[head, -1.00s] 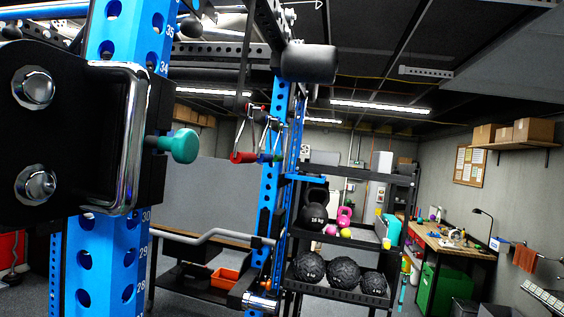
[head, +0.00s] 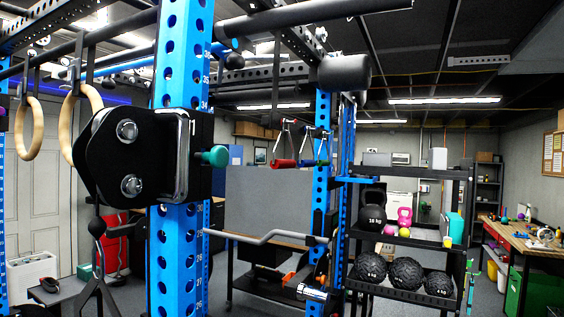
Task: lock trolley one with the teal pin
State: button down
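A black trolley (head: 132,158) with two bolts and a chrome bracket sits around a blue perforated upright (head: 179,250). A teal pin knob (head: 215,156) sticks out of the trolley's right side on a short shank. How deep the pin sits in the upright is hidden inside the trolley. No number that marks this as trolley one can be read clearly. My gripper does not show in the view.
Wooden rings (head: 82,125) hang at the left. A second blue upright (head: 321,180) stands behind, with red-handled grips (head: 283,163) hanging beside it. A rack with kettlebells (head: 372,210) and balls (head: 405,272) stands to the right.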

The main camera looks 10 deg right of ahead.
aim_at(217, 157)
jog(key=z, duration=0.1)
jog(key=i, duration=1)
jog(key=u, duration=0.05)
